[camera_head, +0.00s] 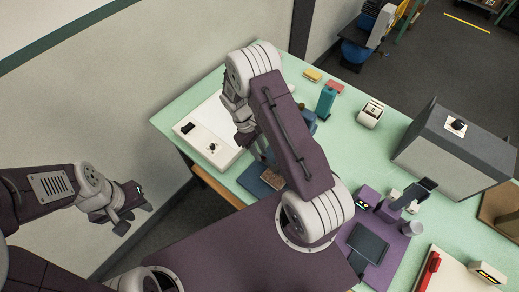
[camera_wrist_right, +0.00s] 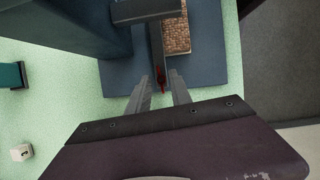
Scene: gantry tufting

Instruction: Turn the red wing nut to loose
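The red wing nut (camera_wrist_right: 162,84) shows in the right wrist view as a small, dark red upright piece at the end of a grey bar. My right gripper (camera_wrist_right: 160,80) is open, with one fingertip on each side of the wing nut. I cannot tell whether they touch it. In the head view my right arm hides the wing nut and most of the right gripper. The blue tufting stand (camera_wrist_right: 215,85) carries a brown woven patch (camera_wrist_right: 177,38). My left gripper (camera_head: 124,215) is open and empty, off the table near the wall.
A white board with a black knob (camera_head: 213,147) lies at the table's left end. A grey box (camera_head: 460,150) and a purple device (camera_head: 385,213) are at the right.

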